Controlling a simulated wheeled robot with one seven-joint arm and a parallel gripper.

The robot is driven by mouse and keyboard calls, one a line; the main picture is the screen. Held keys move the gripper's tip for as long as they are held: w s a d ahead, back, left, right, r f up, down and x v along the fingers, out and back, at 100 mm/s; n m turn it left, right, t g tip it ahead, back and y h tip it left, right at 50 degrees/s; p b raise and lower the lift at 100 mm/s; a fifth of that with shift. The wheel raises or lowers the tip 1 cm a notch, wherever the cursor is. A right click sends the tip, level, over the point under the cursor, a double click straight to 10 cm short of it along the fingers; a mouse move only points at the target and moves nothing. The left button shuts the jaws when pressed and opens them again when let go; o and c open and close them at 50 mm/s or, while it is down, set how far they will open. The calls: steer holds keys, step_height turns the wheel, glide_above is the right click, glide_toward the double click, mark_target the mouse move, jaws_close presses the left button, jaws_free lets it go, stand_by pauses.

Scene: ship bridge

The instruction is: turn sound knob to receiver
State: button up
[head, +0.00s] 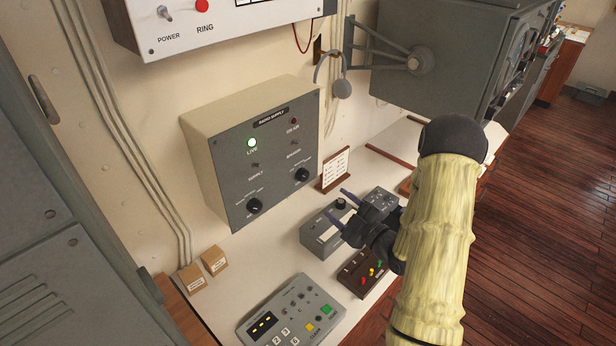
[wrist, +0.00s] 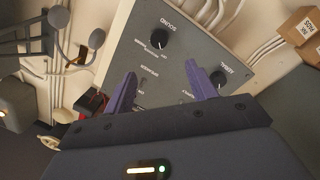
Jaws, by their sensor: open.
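The sound knob (wrist: 160,40) is a round black knob on the grey face of the radio supply box (head: 240,180). Its SOUND label reads in the wrist view; small position words beside it are too small to read surely, and I cannot tell its setting. In the head view it is the right-hand knob (head: 302,174). My gripper (head: 338,205) is open and empty, in front of the panel, right of and below this knob. In the wrist view the purple fingers (wrist: 161,78) are spread apart, with the sound knob beyond their tips, not touched.
The aerial knob (wrist: 217,78) is close to one finger; it is the left knob (head: 255,205) in the head view. A card stand (head: 334,168), a grey device (head: 322,238) and a brown switch box (head: 362,272) stand on the desk near my gripper. A green lamp (head: 252,143) is lit.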

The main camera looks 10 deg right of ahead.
mark_target(305, 178)
steer(key=p+x, duration=0.5)
steer(key=x, duration=0.8)
steer(key=shift+w+a, duration=0.15)
steer(key=shift+w, duration=0.2)
steer(key=shift+c, duration=0.5)
steer(key=c, duration=0.9)
